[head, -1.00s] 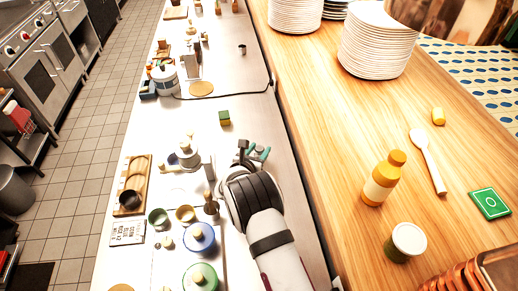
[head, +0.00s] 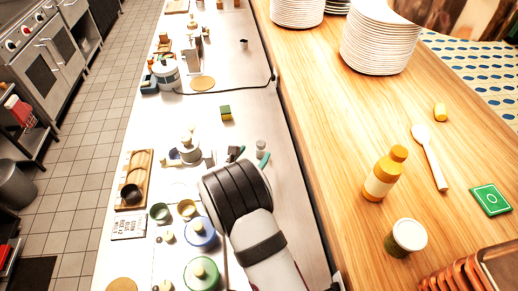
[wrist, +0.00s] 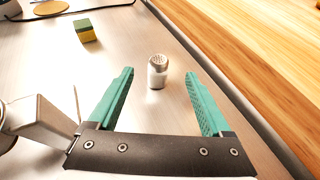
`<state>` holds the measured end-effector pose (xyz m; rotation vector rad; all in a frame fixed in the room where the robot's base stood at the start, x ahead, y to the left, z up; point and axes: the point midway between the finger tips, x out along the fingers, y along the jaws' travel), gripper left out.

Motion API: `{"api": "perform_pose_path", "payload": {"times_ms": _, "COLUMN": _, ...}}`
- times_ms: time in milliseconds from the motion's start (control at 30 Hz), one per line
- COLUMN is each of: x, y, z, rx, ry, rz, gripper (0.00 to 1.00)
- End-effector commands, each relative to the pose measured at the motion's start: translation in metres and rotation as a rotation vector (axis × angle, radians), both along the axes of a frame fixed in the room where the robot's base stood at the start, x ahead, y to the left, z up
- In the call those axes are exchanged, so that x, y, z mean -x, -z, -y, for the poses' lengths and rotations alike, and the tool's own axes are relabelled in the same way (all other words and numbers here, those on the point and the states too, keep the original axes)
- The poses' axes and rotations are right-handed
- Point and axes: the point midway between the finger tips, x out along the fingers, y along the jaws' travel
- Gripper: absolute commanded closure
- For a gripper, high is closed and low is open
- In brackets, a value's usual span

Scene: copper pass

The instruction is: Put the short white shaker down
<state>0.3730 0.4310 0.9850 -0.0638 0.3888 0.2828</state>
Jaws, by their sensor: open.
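The short white shaker (wrist: 157,72) stands upright on the steel counter, with a perforated metal top and a pale body. In the head view the shaker (head: 261,147) shows just beyond the gripper tips. My gripper (wrist: 160,88) is open, its two teal fingers apart, with the shaker between and slightly ahead of their tips. Neither finger appears to touch it. In the head view my gripper (head: 250,157) is mostly hidden behind my dark wrist.
A yellow-and-green sponge (wrist: 85,30) lies ahead to the left. A metal piece (wrist: 38,122) stands close to the left finger. Pots, among them a blue-lidded one (head: 199,233), crowd the counter at left. A raised wooden counter (wrist: 250,50) runs along the right.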

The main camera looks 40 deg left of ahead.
Motion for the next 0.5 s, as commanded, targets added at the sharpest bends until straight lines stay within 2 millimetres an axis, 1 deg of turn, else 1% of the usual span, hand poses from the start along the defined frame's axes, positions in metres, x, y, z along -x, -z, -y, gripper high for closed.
{"api": "perform_pose_path", "payload": {"times_ms": 200, "x": -0.001, "y": 0.000, "z": 0.000, "rx": -0.001, "ry": 0.001, "rz": 0.000, "gripper": 0.17}}
{"api": "perform_pose_path", "payload": {"times_ms": 267, "x": -0.006, "y": -0.003, "z": 0.005, "rx": -0.021, "ry": 0.040, "rz": -0.010, "gripper": 0.17}}
{"api": "perform_pose_path", "payload": {"times_ms": 333, "x": -0.022, "y": -0.011, "z": 0.024, "rx": -0.104, "ry": 0.189, "rz": -0.050, "gripper": 0.17}}
{"api": "perform_pose_path", "payload": {"times_ms": 367, "x": -0.031, "y": -0.015, "z": 0.037, "rx": -0.165, "ry": 0.294, "rz": -0.082, "gripper": 0.17}}
{"api": "perform_pose_path", "payload": {"times_ms": 400, "x": -0.042, "y": -0.021, "z": 0.057, "rx": -0.268, "ry": 0.457, "rz": -0.136, "gripper": 0.17}}
{"api": "perform_pose_path", "payload": {"times_ms": 433, "x": -0.047, "y": -0.025, "z": 0.071, "rx": -0.362, "ry": 0.594, "rz": -0.185, "gripper": 0.17}}
{"api": "perform_pose_path", "payload": {"times_ms": 467, "x": -0.051, "y": -0.028, "z": 0.084, "rx": -0.463, "ry": 0.732, "rz": -0.240, "gripper": 0.17}}
{"api": "perform_pose_path", "payload": {"times_ms": 500, "x": -0.051, "y": -0.030, "z": 0.096, "rx": -0.605, "ry": 0.913, "rz": -0.320, "gripper": 0.17}}
